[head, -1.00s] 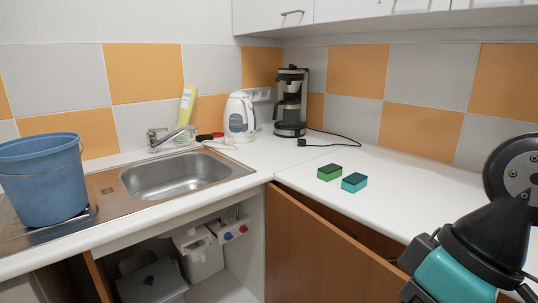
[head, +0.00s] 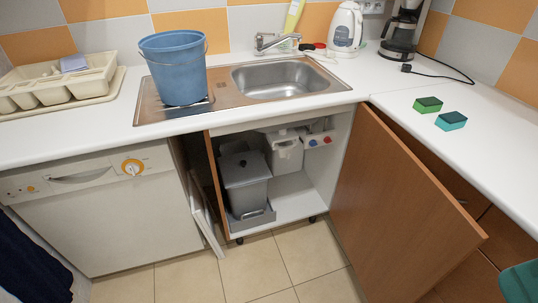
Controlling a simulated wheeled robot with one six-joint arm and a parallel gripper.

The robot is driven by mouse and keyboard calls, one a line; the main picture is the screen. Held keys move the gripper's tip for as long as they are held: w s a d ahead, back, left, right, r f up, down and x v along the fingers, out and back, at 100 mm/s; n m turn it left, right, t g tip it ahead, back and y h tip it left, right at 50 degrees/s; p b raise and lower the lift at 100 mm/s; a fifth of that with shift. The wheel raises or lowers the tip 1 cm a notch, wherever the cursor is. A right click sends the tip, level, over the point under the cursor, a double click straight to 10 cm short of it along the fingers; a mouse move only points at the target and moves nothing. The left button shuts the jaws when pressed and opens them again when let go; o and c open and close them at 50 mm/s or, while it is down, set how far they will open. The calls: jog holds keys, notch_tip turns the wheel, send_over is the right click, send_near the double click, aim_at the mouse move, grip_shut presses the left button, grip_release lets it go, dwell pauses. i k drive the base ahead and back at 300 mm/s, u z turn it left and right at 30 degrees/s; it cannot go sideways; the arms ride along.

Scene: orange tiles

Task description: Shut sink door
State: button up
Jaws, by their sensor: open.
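The brown wooden sink door (head: 395,215) stands wide open in the head view, swung out to the right of the cabinet opening under the sink. A narrow brown panel (head: 215,180) is seen nearly edge-on at the opening's left side; I cannot tell whether it is a second door. The sink (head: 285,80) is set in the counter above.
A grey bin (head: 246,182) stands inside the cabinet. A dishwasher (head: 105,215) is on the left, with a white panel leaning beside it. A blue bucket (head: 176,70) and two sponges (head: 450,121) are on the counter. The tiled floor (head: 275,265) in front is clear.

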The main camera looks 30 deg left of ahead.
aim_at(401, 232)
jog(key=z, duration=0.5)
jog(key=k, duration=1.05)
jog(key=u, duration=0.45)
jog(key=i, duration=0.85)
jog(key=u, duration=0.95)
jog(key=i, duration=0.25)
jog(key=u, duration=0.15)
